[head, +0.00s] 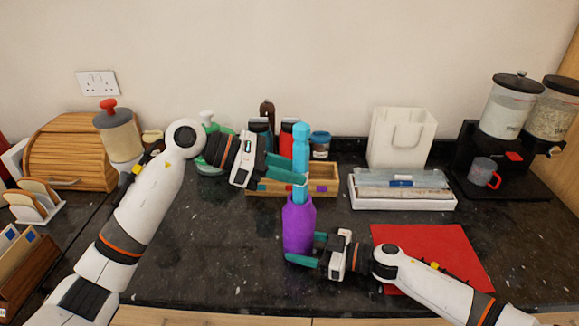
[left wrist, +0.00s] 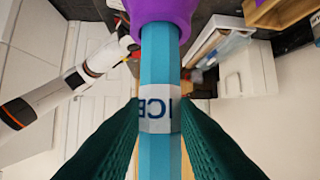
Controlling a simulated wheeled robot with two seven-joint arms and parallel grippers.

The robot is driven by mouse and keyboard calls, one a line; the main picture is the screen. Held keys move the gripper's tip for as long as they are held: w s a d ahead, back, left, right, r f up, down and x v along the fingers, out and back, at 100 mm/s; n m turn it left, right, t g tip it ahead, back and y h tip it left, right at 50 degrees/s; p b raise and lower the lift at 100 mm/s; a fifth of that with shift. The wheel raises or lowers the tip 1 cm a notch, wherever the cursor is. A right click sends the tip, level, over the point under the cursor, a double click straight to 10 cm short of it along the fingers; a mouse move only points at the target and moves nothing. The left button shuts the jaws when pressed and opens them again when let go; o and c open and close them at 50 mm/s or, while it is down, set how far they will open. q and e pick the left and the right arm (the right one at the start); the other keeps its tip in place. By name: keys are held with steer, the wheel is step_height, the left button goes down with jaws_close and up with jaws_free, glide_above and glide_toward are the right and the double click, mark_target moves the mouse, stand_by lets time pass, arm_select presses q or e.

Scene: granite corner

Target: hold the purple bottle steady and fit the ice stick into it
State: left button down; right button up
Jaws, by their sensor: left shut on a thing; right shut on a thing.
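The purple bottle (head: 298,226) stands upright in the head view. My right gripper (head: 306,249) is shut on its lower part from the right. The ice stick (head: 300,150) is a long cyan bar, upright above the bottle. My left gripper (head: 301,179) is shut on the stick's lower half, coming from the left. In the left wrist view the green fingers grip the stick (left wrist: 160,60) beside its white ICE label, and its far end meets the purple bottle (left wrist: 163,9). The stick's lower end is at the bottle's mouth; I cannot tell how far inside it is.
A red mat (head: 440,255) lies right of the bottle, partly under my right arm. The counter left of the bottle is mostly clear.

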mark_target(289, 199)
arm_select(q)
steer(key=shift+f, duration=2.6)
steer(key=c, duration=1.2)
jaws_free()
steer(key=shift+c, duration=0.2)
steer(key=shift+o, duration=0.8)
steer(key=v, duration=1.2)
steer(key=shift+r, duration=0.1)
arm_select(e)
steer(key=o, duration=0.8)
